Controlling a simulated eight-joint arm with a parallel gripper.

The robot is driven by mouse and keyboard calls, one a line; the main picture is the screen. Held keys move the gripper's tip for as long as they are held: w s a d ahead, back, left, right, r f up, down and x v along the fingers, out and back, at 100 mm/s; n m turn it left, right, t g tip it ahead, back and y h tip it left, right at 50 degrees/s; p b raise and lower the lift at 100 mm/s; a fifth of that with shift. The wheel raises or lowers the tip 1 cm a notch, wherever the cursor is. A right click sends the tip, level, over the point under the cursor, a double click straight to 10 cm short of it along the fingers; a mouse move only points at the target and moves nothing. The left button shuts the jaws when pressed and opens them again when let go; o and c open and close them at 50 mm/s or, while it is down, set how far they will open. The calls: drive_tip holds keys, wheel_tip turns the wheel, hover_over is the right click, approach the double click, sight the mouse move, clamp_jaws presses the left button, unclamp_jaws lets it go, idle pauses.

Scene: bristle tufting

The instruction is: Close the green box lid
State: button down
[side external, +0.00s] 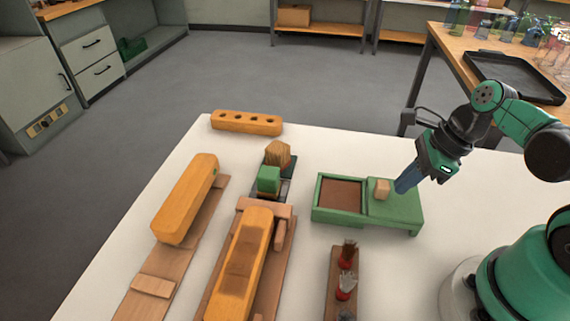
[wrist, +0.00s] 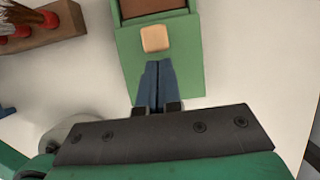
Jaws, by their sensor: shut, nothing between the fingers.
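The green box (side external: 338,218) stands on the white table, and its left part is open with a brown inside. The green lid (side external: 397,207) lies slid to the right, off most of the opening, with a small wooden block-shaped knob (side external: 381,188) on it. In the wrist view the knob (wrist: 155,38) and lid (wrist: 188,68) show just ahead of my fingers. My gripper (side external: 402,186) is shut and empty, its blue fingertips pointing down at the lid just right of the knob. I cannot tell whether they touch it. The fingertips also show in the wrist view (wrist: 156,66).
A wooden rack (side external: 335,285) with red-based bristle tufts stands in front of the box. Left of the box are a green block (side external: 269,180), a long orange wooden piece (side external: 243,262) and another (side external: 186,198). An orange bar with holes (side external: 247,122) lies at the back. Table around the box's back is clear.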

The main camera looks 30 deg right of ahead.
drive_tip(key=w+a, duration=0.7)
idle(0.3)
